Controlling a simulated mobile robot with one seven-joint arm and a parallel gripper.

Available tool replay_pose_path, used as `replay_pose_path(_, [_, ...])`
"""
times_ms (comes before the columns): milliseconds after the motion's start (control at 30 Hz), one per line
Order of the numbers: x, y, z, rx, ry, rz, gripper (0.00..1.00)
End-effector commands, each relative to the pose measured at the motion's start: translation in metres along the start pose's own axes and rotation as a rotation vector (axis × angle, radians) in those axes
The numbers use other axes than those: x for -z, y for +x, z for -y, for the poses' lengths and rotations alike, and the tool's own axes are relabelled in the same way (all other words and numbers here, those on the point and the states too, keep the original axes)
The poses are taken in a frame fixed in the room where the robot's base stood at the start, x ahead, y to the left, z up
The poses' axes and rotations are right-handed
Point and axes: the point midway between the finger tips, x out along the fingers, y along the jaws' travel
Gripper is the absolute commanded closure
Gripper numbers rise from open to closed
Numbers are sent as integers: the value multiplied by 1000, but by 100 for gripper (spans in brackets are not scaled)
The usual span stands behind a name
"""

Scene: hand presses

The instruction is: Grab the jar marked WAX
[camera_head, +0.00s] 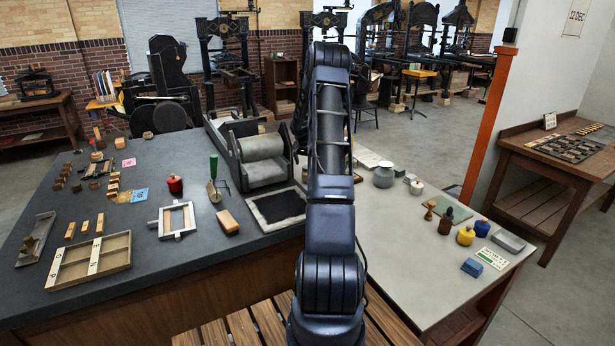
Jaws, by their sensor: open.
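No label reading WAX is legible. Small jars or pots stand on both counters. A red one (175,185) stands on the dark left counter. I cannot tell which is the wax jar. My arm rises through the middle of the view, between the counters, and hides what is behind it. My gripper is not visible, and no jar is seen held.
A roller press (263,157) and a black inking slab (278,207) stand left of my arm. Wooden blocks, a tray (88,262) and a metal frame (173,219) crowd the left counter. A blue block (471,267) lies near the right counter's front edge.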

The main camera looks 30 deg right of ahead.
Motion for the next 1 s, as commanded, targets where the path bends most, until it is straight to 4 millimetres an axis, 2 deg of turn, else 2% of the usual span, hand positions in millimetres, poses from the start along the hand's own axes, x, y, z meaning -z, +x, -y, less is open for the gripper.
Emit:
replay_pose_path(100, [0,13,0,-1,-2,2,19])
replay_pose_path(367, [-1,31,0,0,-4,2,19])
replay_pose_path(633, [0,65,0,0,-3,1,19])
replay_pose_path(900, [0,70,0,0,-4,0,19])
replay_pose_path(1000, [0,70,0,0,-4,0,37])
